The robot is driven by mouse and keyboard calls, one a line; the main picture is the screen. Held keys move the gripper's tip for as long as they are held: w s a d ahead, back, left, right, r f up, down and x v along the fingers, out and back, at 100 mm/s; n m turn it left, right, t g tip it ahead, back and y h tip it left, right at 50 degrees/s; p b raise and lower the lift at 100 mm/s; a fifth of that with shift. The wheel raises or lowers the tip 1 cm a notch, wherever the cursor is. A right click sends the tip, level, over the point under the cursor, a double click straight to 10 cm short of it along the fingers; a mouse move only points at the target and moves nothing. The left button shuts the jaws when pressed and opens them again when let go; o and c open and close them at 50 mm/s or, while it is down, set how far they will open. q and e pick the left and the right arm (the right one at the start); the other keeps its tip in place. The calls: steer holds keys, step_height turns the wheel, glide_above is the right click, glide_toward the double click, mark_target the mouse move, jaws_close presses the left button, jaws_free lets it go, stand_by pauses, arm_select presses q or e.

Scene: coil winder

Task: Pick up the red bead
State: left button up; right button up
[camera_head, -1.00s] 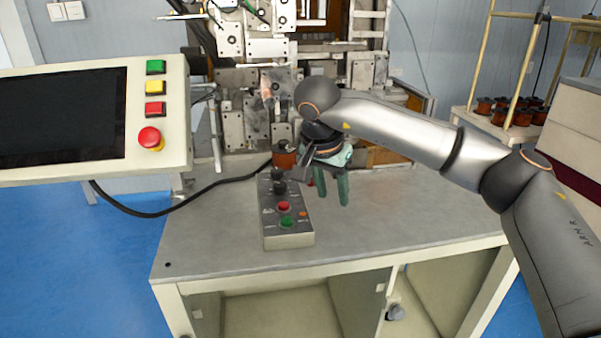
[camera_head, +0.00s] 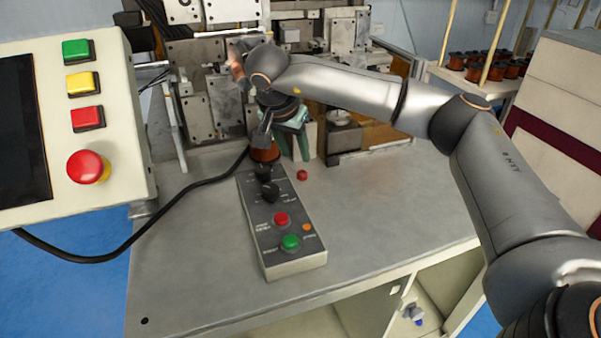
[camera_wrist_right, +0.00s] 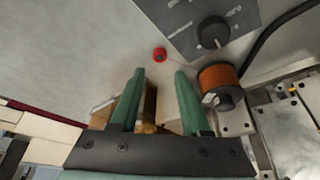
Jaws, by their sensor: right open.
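The red bead (camera_head: 302,175) is a small red piece lying on the grey tabletop, right of the control box's upper end. It also shows in the right wrist view (camera_wrist_right: 159,54), beyond the fingertips and roughly between their lines. My right gripper (camera_head: 291,158) has green fingers and hangs behind the bead, close to the machine. In the right wrist view the two fingers (camera_wrist_right: 160,72) are apart with nothing between them, and the bead is clear of both. My left gripper is not in view.
The control box (camera_head: 283,225) with red and green buttons stands left of the bead. A copper coil (camera_head: 264,153) sits at its far end, beside my gripper. The winder (camera_head: 200,90) rises behind. A black cable (camera_head: 130,243) runs left. The table's front right is clear.

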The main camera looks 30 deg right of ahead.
mark_target(302, 173)
steer(key=x, duration=0.7)
steer(key=shift+d+f+p, duration=0.15)
steer(key=shift+f+p, duration=0.15)
steer(key=shift+p, duration=0.05)
steer(key=shift+c, duration=0.3)
jaws_close()
